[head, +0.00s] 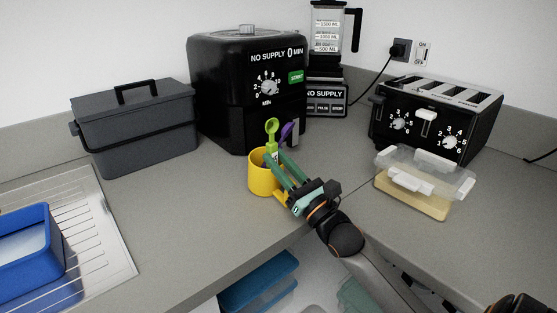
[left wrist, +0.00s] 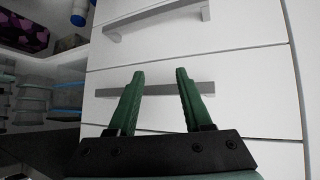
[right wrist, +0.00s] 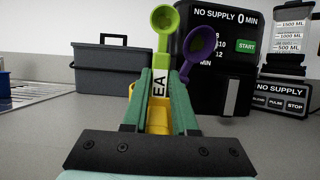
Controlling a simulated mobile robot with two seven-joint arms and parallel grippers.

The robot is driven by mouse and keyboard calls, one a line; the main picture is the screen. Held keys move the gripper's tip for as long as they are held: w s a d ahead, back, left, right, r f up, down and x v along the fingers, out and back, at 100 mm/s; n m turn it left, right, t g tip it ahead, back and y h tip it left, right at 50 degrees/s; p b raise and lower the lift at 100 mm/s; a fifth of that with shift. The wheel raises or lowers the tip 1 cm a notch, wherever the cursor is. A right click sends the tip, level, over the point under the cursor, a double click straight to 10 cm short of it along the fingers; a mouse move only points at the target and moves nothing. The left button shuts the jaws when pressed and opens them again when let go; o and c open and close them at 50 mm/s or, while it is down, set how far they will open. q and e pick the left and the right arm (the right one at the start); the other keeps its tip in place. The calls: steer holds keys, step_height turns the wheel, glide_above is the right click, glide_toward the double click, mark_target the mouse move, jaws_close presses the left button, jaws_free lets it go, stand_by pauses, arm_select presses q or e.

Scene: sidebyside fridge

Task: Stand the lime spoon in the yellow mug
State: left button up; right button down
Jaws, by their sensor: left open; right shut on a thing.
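The yellow mug (head: 258,178) stands on the grey counter in front of the black air fryer. My right gripper (head: 274,160) is at its rim, shut on the lime spoon (head: 271,126). The spoon is upright with its bowl at the top. Its lettered handle runs down between the fingers in the right wrist view (right wrist: 160,60), with the mug (right wrist: 157,118) behind. Whether its lower end is inside the mug is hidden. A purple spoon (right wrist: 199,43) leans to the right beside it. My left gripper (left wrist: 158,80) is open and empty before white drawers.
The black air fryer (head: 230,85) stands close behind the mug. A dark lidded box (head: 135,125) is at left, near a sink drainer with a blue tub (head: 60,240). A toaster (head: 450,120) and a clear-lidded container (head: 412,200) are at right. The counter left of the mug is clear.

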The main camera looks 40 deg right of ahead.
steer(key=shift+f, duration=0.6)
steer(key=c, duration=0.6)
jaws_free()
steer(key=shift+f, duration=0.1)
steer(key=shift+s, duration=0.1)
steer(key=v, duration=0.8)
steer(key=b+v, duration=0.1)
steer(key=v, duration=0.3)
steer(key=shift+s+r, duration=0.15)
steer(key=shift+r, duration=0.1)
